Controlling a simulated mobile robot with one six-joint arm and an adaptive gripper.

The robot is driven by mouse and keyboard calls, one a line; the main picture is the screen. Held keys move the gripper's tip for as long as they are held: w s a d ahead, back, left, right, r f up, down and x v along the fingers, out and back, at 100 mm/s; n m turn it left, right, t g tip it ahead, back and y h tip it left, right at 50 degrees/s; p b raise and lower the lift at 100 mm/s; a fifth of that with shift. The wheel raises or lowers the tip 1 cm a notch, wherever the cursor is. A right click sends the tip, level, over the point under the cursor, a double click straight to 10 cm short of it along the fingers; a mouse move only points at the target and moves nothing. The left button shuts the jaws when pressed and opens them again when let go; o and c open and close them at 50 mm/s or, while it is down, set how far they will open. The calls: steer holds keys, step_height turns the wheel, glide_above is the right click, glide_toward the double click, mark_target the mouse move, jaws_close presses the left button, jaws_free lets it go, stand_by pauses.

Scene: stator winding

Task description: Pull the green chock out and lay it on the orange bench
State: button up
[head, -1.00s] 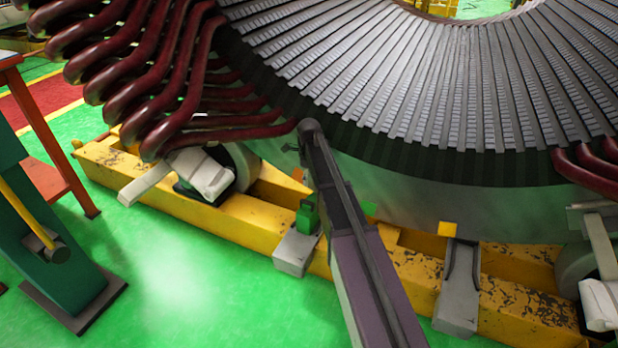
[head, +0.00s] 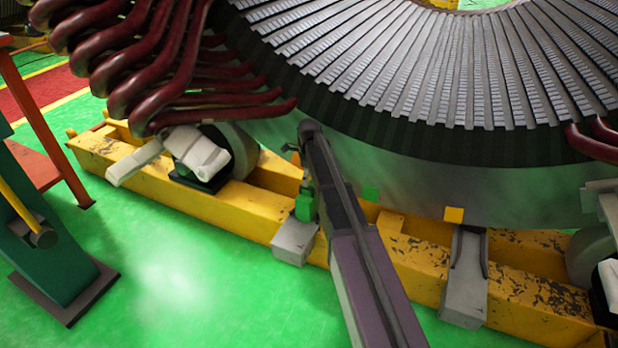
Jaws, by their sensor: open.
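The green chock (head: 305,207) is a small block at the inner end of a grey support (head: 293,242), by the yellow frame beneath the big stator (head: 400,160). My gripper (head: 307,184) is mostly hidden by my own arm link; only small dark parts show just above the chock. It is open. I cannot tell whether its fingers touch the chock or stand around it. The orange bench (head: 36,165) is at the far left; its leg, a lower shelf and a corner of its top show.
A yellow frame (head: 235,203) carries the stator. Dark red coil ends (head: 150,65) overhang at upper left. A green post with a dark foot (head: 60,292) stands at lower left. Small green and orange tags (head: 454,214) mark the stator's side. Green floor (head: 190,285) is open before the frame.

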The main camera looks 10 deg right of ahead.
mark_target(309, 187)
steer(key=shift+f+b, duration=2.5)
steer(key=shift+f, duration=0.3)
jaws_close()
